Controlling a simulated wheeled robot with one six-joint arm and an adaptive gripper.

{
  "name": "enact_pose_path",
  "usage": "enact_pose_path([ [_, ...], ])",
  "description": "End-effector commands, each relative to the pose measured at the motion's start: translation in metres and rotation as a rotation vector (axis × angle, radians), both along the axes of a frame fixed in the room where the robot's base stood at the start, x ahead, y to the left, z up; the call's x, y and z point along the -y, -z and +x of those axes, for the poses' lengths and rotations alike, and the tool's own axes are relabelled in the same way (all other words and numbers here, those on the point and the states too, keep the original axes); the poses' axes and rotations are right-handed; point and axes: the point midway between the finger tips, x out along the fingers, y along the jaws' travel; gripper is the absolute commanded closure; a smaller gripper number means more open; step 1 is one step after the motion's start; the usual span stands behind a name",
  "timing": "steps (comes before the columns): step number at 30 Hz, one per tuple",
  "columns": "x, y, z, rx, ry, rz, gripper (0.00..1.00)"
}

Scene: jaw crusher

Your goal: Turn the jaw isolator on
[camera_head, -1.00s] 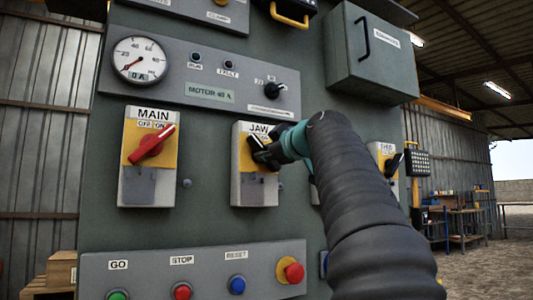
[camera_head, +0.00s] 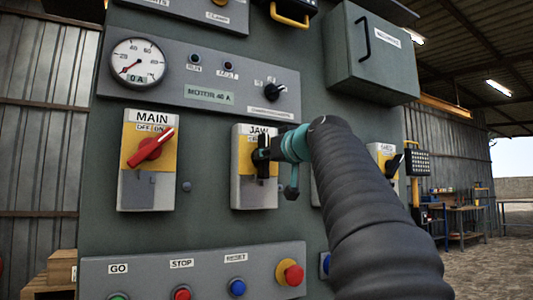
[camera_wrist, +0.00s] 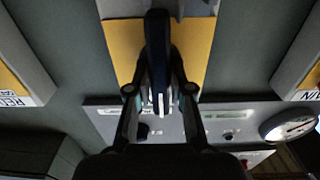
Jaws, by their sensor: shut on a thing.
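The jaw isolator (camera_head: 254,193) is a grey and yellow switch box labelled JAW, in the middle of the panel in the head view. Its black handle (camera_head: 262,163) stands about upright. My gripper (camera_head: 270,155) is at the handle and partly covers the OFF/ON marks. In the wrist view, the dark handle (camera_wrist: 157,50) lies between the two fingers of my gripper (camera_wrist: 158,90), which are shut on it. The yellow plate (camera_wrist: 122,45) shows behind it. The exact angle against the marks is hard to read.
The MAIN isolator (camera_head: 148,187), with a red handle tilted to the upper right, is at left. Another isolator (camera_head: 385,160) is at right, partly behind my arm. A button box (camera_head: 205,268) lies below, and a gauge panel (camera_head: 215,95) above.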

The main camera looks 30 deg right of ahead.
Motion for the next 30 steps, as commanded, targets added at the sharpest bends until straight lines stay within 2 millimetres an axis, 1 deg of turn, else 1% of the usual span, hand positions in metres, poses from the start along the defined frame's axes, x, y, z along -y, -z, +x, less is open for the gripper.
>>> enact_pose_path([
  [9, 0.0002, 0.0009, 0.0007, -0.016, -0.001, 0.302, 1.0],
  [18, 0.0001, 0.0013, 0.0006, -0.026, -0.003, 0.561, 1.0],
  [24, 0.0005, 0.002, 0.0009, -0.03, -0.001, 0.688, 1.0],
  [30, 0.0004, 0.0026, 0.0009, -0.033, -0.002, 0.767, 1.0],
])
